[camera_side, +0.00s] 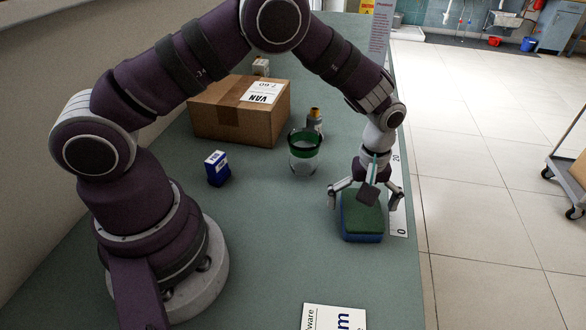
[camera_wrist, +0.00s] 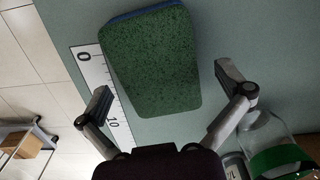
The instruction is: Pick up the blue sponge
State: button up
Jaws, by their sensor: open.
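The blue sponge (camera_side: 362,236) lies flat on the green-grey bench with a green scouring layer on top. In the wrist view mostly its green face (camera_wrist: 150,65) shows, with a thin blue edge at the top. My gripper (camera_side: 364,200) is open above the sponge, one finger to each side. In the wrist view my gripper (camera_wrist: 165,86) has its fingers apart, with the sponge's near end between them and visible gaps to both. I cannot tell how far the fingertips are above the bench.
A white ruler (camera_side: 398,200) lies along the bench's right edge, beside the sponge. A glass jar with a green band (camera_side: 304,152), a small blue box (camera_side: 217,169) and a cardboard box (camera_side: 238,112) stand left. A printed card (camera_side: 333,317) lies in front.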

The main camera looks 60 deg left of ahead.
jog(key=c, duration=0.8)
jog(key=shift+r, duration=0.15)
